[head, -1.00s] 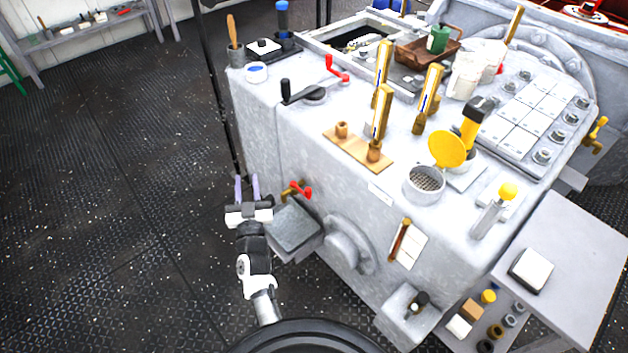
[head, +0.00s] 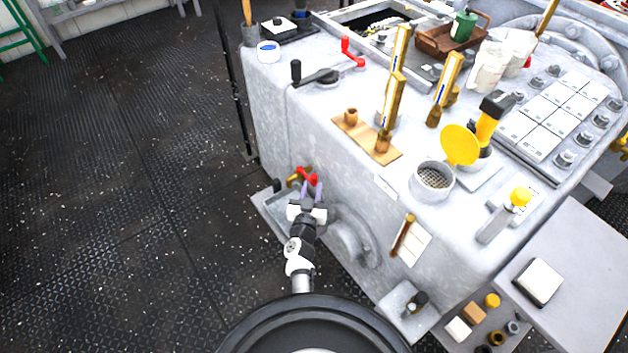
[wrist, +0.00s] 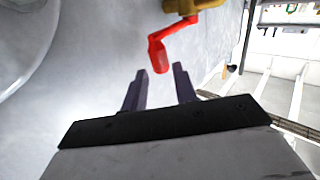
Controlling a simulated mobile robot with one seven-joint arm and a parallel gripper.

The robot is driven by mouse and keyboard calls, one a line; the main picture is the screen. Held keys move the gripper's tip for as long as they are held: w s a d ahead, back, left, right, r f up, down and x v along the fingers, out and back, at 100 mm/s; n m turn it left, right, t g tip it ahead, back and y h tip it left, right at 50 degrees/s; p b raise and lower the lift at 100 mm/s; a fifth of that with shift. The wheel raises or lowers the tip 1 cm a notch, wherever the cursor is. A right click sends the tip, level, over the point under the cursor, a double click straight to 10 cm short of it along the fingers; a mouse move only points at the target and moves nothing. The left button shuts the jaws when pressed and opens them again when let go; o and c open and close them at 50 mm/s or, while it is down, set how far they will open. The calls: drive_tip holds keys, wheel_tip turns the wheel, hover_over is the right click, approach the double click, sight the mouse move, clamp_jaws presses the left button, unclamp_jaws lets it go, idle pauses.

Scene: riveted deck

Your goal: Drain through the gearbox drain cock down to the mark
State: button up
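The gearbox (head: 275,125) is a large pale grey casing. Its drain cock (head: 306,177) is a brass valve with a red handle, low on the side wall. In the wrist view the red handle (wrist: 160,52) hangs from the brass body (wrist: 190,7), just beyond the fingertips. My gripper (head: 311,190) is at the cock; its purple fingers (wrist: 160,82) are apart with nothing between them. A grey tray (head: 270,209) sits under the cock, partly hidden by my arm. A sight gauge (head: 403,235) with a white plate is on the casing's front; its level is too small to read.
A round flange (head: 352,238) bulges from the casing right of my gripper. A side table (head: 570,250) is at the right. The floor at left is clear.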

sight(313, 181)
drive_tip(key=shift+w+d+b, duration=0.2)
drive_tip(key=shift+w+b, duration=0.05)
drive_tip(key=shift+w, duration=0.95)
drive_tip(key=shift+w+d+b, duration=0.15)
drive_tip(key=shift+w+b, duration=0.1)
drive_tip(key=shift+w, duration=0.9)
clamp_jaws()
